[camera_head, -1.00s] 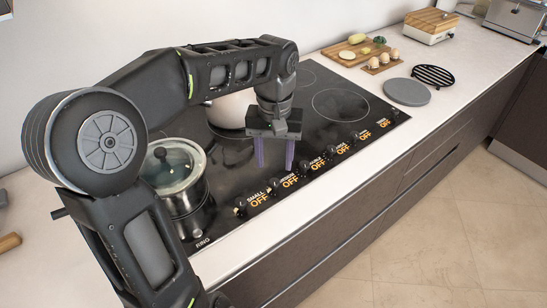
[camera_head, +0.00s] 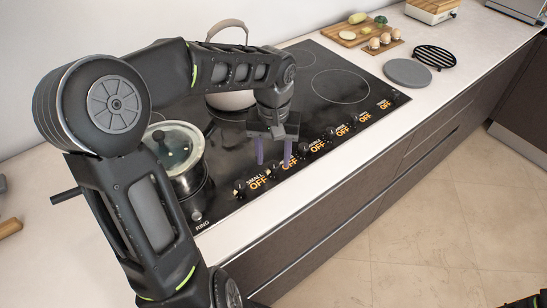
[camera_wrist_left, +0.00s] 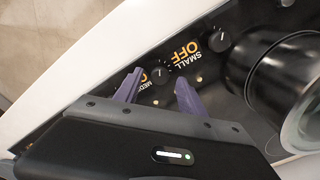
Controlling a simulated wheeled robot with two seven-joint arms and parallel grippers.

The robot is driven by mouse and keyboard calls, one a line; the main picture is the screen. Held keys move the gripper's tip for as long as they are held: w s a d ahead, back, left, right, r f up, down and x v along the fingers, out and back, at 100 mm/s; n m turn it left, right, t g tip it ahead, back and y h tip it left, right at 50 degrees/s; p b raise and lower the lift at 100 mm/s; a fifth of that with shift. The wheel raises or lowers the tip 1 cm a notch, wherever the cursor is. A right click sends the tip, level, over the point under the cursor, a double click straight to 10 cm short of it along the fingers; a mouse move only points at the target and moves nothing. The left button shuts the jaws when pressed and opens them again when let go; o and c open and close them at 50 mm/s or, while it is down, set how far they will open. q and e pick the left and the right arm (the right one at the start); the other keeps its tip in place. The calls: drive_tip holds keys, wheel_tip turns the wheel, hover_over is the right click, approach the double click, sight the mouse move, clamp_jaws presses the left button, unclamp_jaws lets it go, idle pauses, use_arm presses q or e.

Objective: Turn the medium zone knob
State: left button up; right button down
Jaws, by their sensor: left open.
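The medium zone knob (camera_wrist_left: 160,75) is a small black dial in the front row of the cooktop, next to its partly covered MEDIUM label (camera_wrist_left: 143,84). In the head view the knob (camera_head: 274,168) shows just below my fingertips. My left gripper (camera_head: 274,158) is open, its two purple fingers pointing down at the knob row. In the left wrist view its fingertips (camera_wrist_left: 156,78) appear on either side of the medium knob. I cannot tell whether they touch it. The small zone knob (camera_head: 239,189) is to the left, with its label reading OFF. My right gripper is out of view.
A glass-lidded pot (camera_head: 177,155) stands on the cooktop's left, near the small knob. A pale pot (camera_head: 232,99) is behind my left gripper. More knobs (camera_head: 330,133) run to the right. A grey round plate (camera_head: 407,72) and a black trivet (camera_head: 434,56) lie farther right.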

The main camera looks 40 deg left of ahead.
use_arm(q)
drive_tip(key=shift+f, duration=0.75)
clamp_jaws()
